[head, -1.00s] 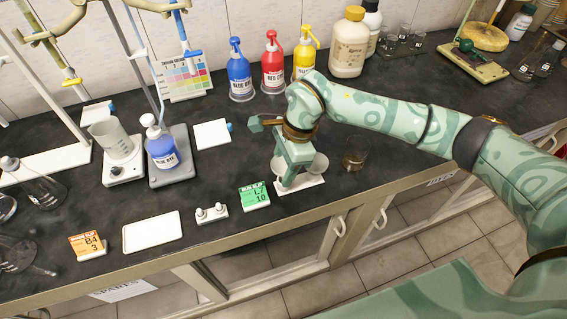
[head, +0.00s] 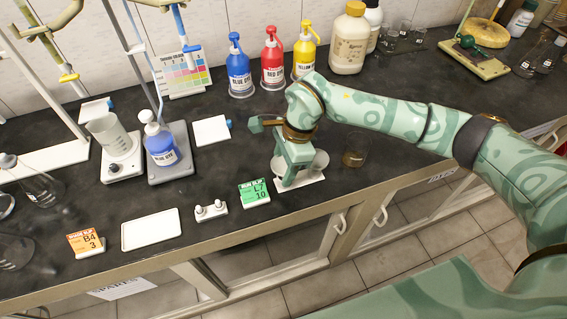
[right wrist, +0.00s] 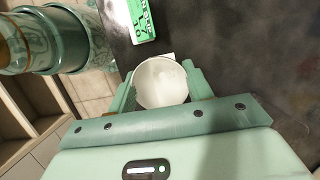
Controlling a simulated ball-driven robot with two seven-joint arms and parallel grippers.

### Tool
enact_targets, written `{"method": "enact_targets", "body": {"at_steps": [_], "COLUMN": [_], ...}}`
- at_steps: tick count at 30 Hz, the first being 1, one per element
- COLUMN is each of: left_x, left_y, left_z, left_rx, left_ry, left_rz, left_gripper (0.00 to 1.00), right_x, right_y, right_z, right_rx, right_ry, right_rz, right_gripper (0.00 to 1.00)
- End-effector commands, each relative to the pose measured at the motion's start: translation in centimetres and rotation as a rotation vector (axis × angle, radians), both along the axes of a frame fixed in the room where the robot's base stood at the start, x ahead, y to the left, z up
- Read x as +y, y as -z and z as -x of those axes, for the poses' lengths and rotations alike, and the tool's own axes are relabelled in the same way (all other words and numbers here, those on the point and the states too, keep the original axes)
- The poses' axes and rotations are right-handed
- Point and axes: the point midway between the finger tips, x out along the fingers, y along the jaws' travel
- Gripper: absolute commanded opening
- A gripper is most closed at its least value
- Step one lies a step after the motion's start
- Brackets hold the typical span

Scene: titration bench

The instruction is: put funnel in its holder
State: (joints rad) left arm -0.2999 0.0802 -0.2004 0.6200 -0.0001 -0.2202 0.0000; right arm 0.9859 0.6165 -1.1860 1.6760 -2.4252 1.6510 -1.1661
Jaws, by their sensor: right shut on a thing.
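My right gripper (head: 291,172) is shut on a white funnel (right wrist: 161,82), its two fingers on opposite sides of the rim in the right wrist view. In the head view the funnel's pale round wall (head: 319,162) shows beside the gripper. It is low over a white flat base (head: 308,182) near the bench's front edge, which I take to be part of the holder. The gripper hides most of the funnel and its stem, so I cannot tell whether it rests in the holder. My left gripper is not in view.
A green slip card (head: 254,194) stands just left of the base, and a glass beaker (head: 355,156) just right. Blue (head: 239,72), red (head: 272,68) and yellow (head: 305,58) dye bottles stand behind. Bare dark bench lies right of the beaker.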

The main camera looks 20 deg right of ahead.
Motion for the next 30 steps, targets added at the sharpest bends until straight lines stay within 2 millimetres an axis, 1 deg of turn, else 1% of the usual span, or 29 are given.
{"method": "enact_targets", "body": {"at_steps": [11, 30], "left_x": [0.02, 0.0], "left_y": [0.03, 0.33], "left_z": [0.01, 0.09], "left_rx": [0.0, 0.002], "left_ry": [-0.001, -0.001], "left_rz": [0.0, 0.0], "left_gripper": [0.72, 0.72], "right_x": [-0.01, 0.0], "right_y": [0.05, 0.7], "right_z": [-0.01, -0.02], "right_rx": [0.0, -0.001], "right_ry": [0.0, 0.0], "right_rz": [0.0, 0.0], "right_gripper": [0.3, 0.3]}}
